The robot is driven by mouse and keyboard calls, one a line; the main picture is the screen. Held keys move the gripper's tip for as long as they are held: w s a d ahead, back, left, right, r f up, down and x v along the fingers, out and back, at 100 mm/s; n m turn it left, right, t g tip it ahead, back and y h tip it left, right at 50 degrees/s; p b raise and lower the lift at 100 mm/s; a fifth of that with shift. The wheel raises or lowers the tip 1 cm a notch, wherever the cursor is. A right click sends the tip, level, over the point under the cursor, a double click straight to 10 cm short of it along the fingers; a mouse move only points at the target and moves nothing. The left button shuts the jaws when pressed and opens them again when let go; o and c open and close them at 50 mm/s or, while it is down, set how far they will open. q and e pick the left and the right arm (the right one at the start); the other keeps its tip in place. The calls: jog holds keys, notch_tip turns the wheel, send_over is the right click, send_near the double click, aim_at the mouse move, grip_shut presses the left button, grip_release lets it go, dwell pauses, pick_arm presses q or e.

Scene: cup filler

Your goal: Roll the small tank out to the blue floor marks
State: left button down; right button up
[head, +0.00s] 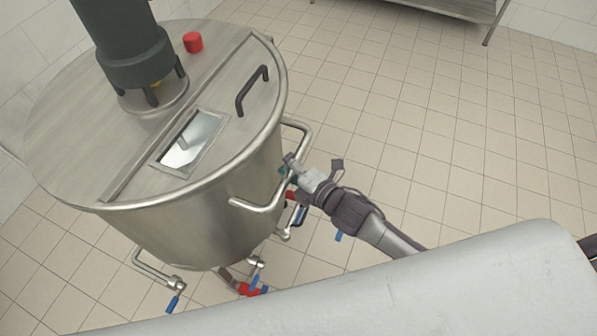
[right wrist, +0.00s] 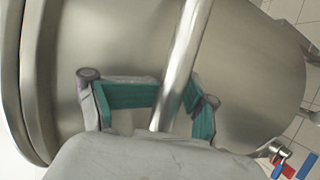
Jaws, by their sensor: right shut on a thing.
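The steel tank (head: 195,229) stands upright at the left of the head view, with a grey motor column and a hinged lid on top. A bent tube handle (head: 262,207) sticks out from its right side. My right gripper (head: 290,170) is at this handle. In the right wrist view the handle bar (right wrist: 187,55) runs between the teal pads of my right gripper (right wrist: 148,90), which is shut on it. The tank wall (right wrist: 120,35) is close behind. My left gripper is out of view. No blue floor marks show.
Pipes with red and blue valve levers (head: 172,304) stick out low around the tank. White tiled wall is close on the tank's left. A steel table (head: 450,8) stands at the top right. The tiled floor (head: 430,130) between is clear.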

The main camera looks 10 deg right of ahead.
jog(key=shift+s+d+f, duration=0.15)
jog(key=shift+s+d, duration=0.15)
jog(key=shift+p+v, duration=0.5)
jog(key=shift+v, duration=0.35)
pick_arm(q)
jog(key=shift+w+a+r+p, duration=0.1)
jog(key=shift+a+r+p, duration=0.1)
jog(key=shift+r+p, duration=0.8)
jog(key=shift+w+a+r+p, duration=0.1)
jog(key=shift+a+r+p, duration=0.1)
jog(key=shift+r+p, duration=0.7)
pick_arm(e)
jog(key=v, duration=1.3)
jog(key=shift+r, duration=0.25)
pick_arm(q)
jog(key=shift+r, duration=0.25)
pick_arm(e)
jog(key=shift+s, duration=0.1)
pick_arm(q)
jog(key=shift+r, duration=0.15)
